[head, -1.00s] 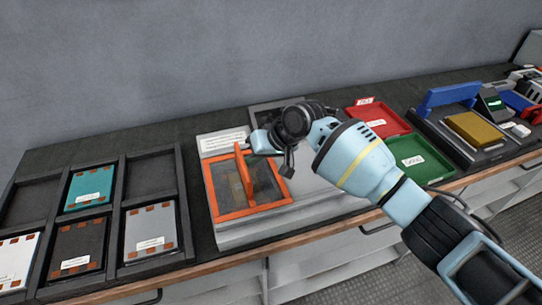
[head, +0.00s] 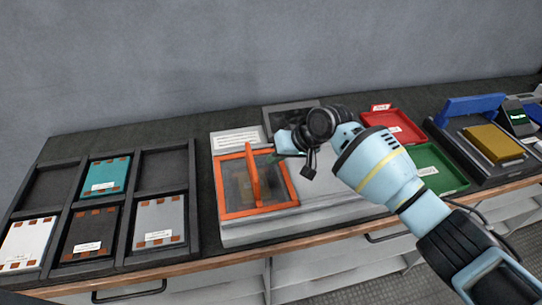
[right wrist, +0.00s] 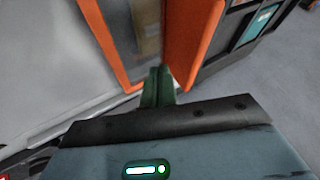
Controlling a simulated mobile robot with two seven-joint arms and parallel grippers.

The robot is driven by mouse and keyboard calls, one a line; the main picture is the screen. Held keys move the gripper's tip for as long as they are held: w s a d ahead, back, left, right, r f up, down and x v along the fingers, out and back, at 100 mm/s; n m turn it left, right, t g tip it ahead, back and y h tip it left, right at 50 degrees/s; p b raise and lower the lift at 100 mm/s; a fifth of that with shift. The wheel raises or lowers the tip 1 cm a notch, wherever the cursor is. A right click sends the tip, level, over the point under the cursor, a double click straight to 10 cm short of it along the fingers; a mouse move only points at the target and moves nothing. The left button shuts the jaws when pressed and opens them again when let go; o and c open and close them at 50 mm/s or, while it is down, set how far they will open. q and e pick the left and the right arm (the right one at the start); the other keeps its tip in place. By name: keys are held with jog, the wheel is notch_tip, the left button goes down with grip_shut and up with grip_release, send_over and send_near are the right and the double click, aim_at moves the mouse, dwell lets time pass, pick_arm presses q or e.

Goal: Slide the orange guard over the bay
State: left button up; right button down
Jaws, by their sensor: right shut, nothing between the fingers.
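The orange guard (head: 229,213) is a flat orange frame with a see-through panel and an upright orange handle (head: 253,176). It lies on the left part of the pale grey housing (head: 330,205); a dark recess with a brownish part shows dimly through its panel. My right gripper (head: 277,155) is beside the handle, on its right in the head view, partly hidden by my wrist. In the right wrist view its green fingers (right wrist: 158,80) are together and empty, close beside the orange handle (right wrist: 190,40); I cannot tell if they touch. My left gripper is not in view.
Left stands a dark rack (head: 125,205) with teal, white, dark and grey modules. Right are a red tray (head: 408,135), a green tray (head: 450,175) and a fixture with a yellow block (head: 493,143). A dark panel (head: 280,118) stands behind the housing. Housing right of the guard is clear.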

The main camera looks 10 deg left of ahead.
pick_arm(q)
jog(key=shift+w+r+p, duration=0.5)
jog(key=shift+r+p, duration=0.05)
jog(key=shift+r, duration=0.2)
pick_arm(e)
jog(key=v, duration=1)
jog(key=shift+d, duration=0.3)
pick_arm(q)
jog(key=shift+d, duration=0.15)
pick_arm(e)
jog(key=shift+w+d, duration=0.1)
jog(key=shift+w, duration=0.05)
